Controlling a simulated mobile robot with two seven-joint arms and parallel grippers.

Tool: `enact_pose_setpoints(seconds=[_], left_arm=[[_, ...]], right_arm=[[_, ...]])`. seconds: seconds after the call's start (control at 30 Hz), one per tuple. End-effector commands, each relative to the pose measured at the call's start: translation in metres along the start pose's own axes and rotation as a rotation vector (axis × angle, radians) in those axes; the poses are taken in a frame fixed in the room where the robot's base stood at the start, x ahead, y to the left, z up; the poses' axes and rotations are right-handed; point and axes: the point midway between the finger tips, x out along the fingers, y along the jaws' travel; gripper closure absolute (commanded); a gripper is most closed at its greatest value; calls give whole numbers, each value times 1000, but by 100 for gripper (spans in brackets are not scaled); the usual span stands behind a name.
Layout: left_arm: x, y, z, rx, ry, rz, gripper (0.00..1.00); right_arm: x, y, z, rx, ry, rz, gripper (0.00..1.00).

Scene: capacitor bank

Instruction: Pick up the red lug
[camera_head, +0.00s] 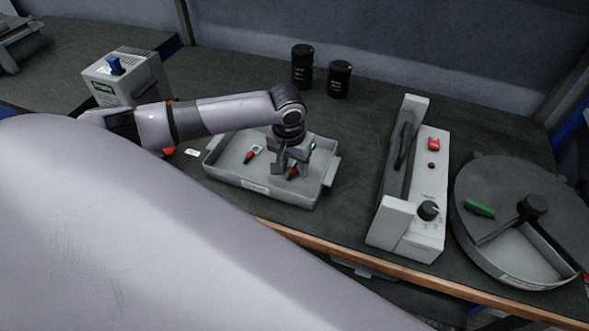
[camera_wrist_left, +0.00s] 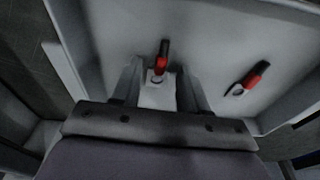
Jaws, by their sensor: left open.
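Two red lugs with dark ends and metal tips lie in a grey tray (camera_head: 237,180). One red lug (camera_head: 251,155) lies in the tray's left part. The other red lug (camera_head: 292,173) is beside my gripper, partly hidden by it in the head view. My left gripper (camera_head: 286,168) points down over the tray's right part, open and empty. The other lug (camera_wrist_left: 248,78) lies off to the right. My right gripper is not in view.
Two black cylinders (camera_head: 302,66) (camera_head: 340,79) stand behind the tray. A white device with a black knob (camera_head: 428,211) and red switch is right of the tray.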

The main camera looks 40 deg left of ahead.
Motion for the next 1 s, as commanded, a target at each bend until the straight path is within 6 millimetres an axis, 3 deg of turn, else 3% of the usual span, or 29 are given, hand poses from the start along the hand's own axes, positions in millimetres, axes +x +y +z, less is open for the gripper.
enact_pose_setpoints(seconds=[0.23, 0.37, 0.77, 0.87, 1.0], left_arm=[[2, 0, 0, 0, 2, 1, 56], [2, 0, 0, 0, 2, 0, 99], [-3, 0, -2, 0, 3, 1, 100], [-15, 0, -4, -1, 5, 1, 100], [-46, 0, -9, 0, 7, 3, 100]], right_arm=[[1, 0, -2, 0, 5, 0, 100], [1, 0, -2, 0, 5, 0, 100], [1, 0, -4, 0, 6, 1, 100], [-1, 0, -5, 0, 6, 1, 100], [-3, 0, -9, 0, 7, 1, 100]])
